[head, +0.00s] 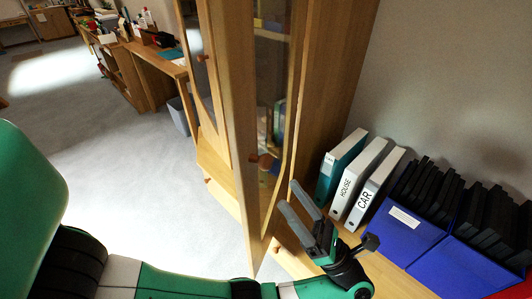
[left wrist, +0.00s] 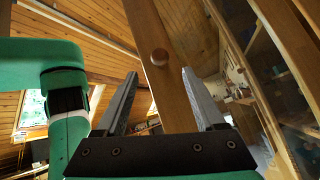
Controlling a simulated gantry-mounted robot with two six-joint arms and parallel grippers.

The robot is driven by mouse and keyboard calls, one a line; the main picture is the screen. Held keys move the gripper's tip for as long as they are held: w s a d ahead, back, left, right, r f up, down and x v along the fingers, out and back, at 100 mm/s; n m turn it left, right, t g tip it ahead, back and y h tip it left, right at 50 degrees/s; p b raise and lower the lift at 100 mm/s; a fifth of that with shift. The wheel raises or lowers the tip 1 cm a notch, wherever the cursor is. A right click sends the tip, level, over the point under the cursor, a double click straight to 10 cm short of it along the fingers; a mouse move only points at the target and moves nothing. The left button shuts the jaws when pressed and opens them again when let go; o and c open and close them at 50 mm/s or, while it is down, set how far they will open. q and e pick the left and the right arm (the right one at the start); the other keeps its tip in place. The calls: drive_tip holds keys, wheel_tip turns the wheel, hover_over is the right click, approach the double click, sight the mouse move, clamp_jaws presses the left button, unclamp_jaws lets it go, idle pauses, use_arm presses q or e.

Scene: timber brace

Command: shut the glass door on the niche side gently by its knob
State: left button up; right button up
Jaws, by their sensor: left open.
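The glass door (head: 238,110) stands open on the tall wooden cabinet, its pale wooden stile towards me and dark glass beside it. A small round reddish-brown knob (head: 254,158) sits on the stile. In the left wrist view a knob (left wrist: 159,57) shows on a wooden stile (left wrist: 176,105), just beyond and between my fingertips. My left gripper (head: 286,193) is open and empty, to the right of and below the knob in the head view, pointing up and left. The fingers look apart from the knob. My right gripper is not in view.
Several binders (head: 350,182) and blue boxes (head: 402,232) of dark cases stand on a low wooden shelf to the right, near my left wrist. Another door with knobs (head: 203,57) lies further left. Grey floor (head: 110,150) is clear at left.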

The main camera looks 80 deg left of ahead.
sight(266, 163)
use_arm(q)
drive_tip(key=p+x, duration=0.1)
drive_tip(key=x, duration=0.1)
drive_tip(key=p+x, duration=0.2)
drive_tip(key=shift+w+d+r, duration=0.1)
drive_tip(key=shift+d+r, duration=0.05)
drive_tip(key=shift+r, duration=0.3)
drive_tip(key=x, duration=0.2)
drive_tip(key=p+x, duration=0.1)
drive_tip(key=x, duration=0.1)
drive_tip(key=shift+s+a+f, duration=0.2)
drive_tip(key=shift+f, duration=0.1)
drive_tip(key=shift+s+a+r, duration=0.25)
drive_tip(key=shift+a+r, duration=0.1)
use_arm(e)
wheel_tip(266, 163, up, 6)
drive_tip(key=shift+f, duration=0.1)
use_arm(q)
drive_tip(key=shift+c, duration=0.3)
clamp_jaws()
